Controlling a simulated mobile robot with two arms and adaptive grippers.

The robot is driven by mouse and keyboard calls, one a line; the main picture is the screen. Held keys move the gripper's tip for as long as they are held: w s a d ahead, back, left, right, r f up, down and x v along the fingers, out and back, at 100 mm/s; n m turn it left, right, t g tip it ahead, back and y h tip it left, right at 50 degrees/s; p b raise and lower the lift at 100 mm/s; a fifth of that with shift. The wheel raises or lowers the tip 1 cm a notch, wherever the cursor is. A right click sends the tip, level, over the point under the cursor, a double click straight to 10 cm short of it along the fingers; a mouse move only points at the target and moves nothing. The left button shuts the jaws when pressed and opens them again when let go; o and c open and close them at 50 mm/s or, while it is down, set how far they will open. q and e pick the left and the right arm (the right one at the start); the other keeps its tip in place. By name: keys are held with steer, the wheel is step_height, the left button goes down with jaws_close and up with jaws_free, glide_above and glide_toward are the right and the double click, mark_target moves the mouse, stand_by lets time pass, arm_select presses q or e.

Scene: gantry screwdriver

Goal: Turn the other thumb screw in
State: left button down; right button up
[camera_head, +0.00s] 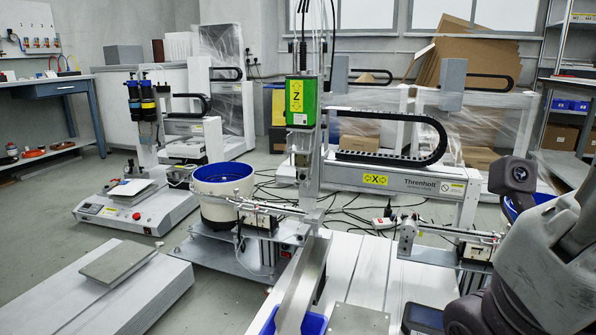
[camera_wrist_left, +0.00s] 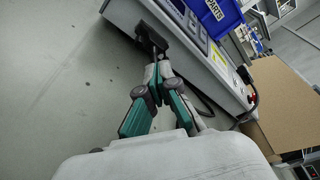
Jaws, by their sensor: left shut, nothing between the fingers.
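The gantry's green Z unit (camera_head: 302,101) stands upright at the middle of the head view, with a small metal block (camera_head: 302,158) below it. Its X beam (camera_head: 400,180) runs to the right with a black cable chain above. I cannot make out either thumb screw; they are too small or hidden. My left gripper (camera_wrist_left: 153,47) shows in the left wrist view. Its fingers are closed together, with nothing seen between them. The dark tips are close to the side of a pale machine base (camera_wrist_left: 205,75); I cannot tell if they touch. My right gripper is not seen.
My right arm (camera_head: 550,245) fills the head view's lower right. A white bowl feeder (camera_head: 222,205) stands left of the gantry column. A blue parts bin (camera_wrist_left: 217,15) sits on the pale base. Cables lie on the floor behind.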

arm_select(q)
steer(key=shift+w+a+r+x, duration=0.1)
steer(key=shift+a+x, duration=0.05)
steer(key=shift+x, duration=0.75)
steer(key=shift+w+a+r+x, duration=0.15)
steer(key=shift+x, duration=0.75)
steer(key=shift+s+d, duration=0.1)
steer(key=shift+d, duration=0.15)
steer(key=shift+d+r, duration=0.15)
steer(key=shift+a+r, duration=0.15)
steer(key=shift+a, duration=0.2)
steer(key=shift+s+d+f+p+v, duration=0.15)
steer(key=shift+p+v, duration=0.15)
steer(key=shift+v, duration=0.65)
steer(key=shift+s+d+f+p+v, duration=0.1)
steer(key=shift+p+v, duration=0.25)
steer(key=shift+v, duration=0.6)
steer(key=shift+s+d+f+p+v, duration=0.15)
steer(key=shift+p+v, duration=0.15)
steer(key=shift+v, duration=0.65)
steer(key=shift+w, duration=0.1)
